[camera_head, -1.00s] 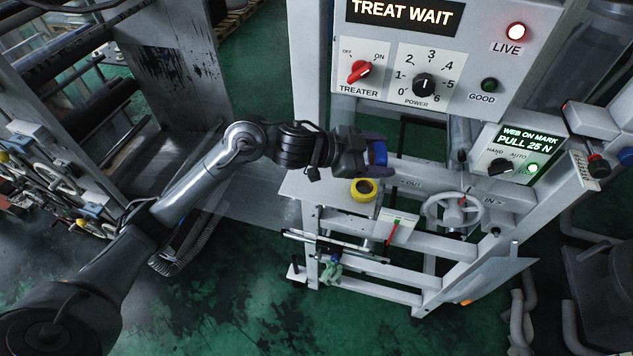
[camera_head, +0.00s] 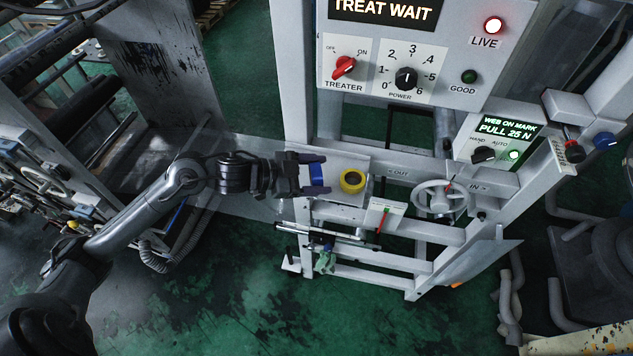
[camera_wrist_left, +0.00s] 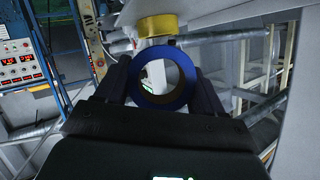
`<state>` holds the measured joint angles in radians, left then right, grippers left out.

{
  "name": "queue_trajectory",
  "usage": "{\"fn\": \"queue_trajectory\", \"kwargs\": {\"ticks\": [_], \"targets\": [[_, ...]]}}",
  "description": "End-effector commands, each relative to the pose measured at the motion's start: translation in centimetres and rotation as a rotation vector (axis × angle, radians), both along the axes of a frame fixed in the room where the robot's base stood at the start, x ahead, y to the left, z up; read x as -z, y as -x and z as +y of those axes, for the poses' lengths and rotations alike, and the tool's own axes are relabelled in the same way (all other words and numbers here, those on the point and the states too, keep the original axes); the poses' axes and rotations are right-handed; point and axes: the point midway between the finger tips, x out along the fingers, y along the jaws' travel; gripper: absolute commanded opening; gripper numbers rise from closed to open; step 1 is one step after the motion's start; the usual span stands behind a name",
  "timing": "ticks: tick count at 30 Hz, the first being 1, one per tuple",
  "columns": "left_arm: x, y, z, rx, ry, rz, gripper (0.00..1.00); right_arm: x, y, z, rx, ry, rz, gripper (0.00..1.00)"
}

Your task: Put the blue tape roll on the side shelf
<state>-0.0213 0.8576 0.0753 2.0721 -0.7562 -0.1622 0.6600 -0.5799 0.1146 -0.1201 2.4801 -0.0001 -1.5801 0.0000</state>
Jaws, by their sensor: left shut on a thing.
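The blue tape roll (camera_head: 317,175) is between the fingers of my left gripper (camera_head: 312,173), which is shut on it. The left wrist view shows the blue roll (camera_wrist_left: 160,101) as a ring with its hole facing the camera, a finger on each side. In the head view the roll is just left of the yellow tape roll (camera_head: 352,181), over or beside the left part of the pale side shelf (camera_head: 349,162). I cannot tell whether it touches the shelf. The yellow roll sits on the shelf and also shows beyond the blue one (camera_wrist_left: 155,26). My right gripper is not in view.
The control panel (camera_head: 407,50) stands above and behind the shelf. A handwheel (camera_head: 441,198) and a small white box with a red-green mark (camera_head: 384,213) are to the right. Rods and a frame lie below the shelf. Green floor is open at the lower left.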

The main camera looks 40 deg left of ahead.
Motion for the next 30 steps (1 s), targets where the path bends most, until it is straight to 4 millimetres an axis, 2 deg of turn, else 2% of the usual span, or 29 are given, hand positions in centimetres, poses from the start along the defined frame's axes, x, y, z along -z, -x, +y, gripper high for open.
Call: {"fn": "queue_trajectory", "kwargs": {"ticks": [9, 22, 23, 27, 30], "targets": [[3.5, 0.0, 0.0, -0.001, 0.003, 0.003, 0.39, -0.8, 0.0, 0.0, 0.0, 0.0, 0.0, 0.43], [4.1, 0.0, 0.0, 0.0, 0.0, 0.002, 0.39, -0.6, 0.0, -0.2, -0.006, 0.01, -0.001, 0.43], [4.1, 0.0, 0.0, 0.0, 0.0, 0.002, 0.7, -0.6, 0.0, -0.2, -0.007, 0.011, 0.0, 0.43], [4.0, 0.0, 0.0, 0.0, 0.0, 0.002, 0.91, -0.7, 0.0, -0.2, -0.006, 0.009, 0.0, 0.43], [4.0, 0.0, 0.0, 0.0, 0.0, 0.002, 0.94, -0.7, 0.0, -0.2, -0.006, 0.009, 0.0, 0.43]]}}
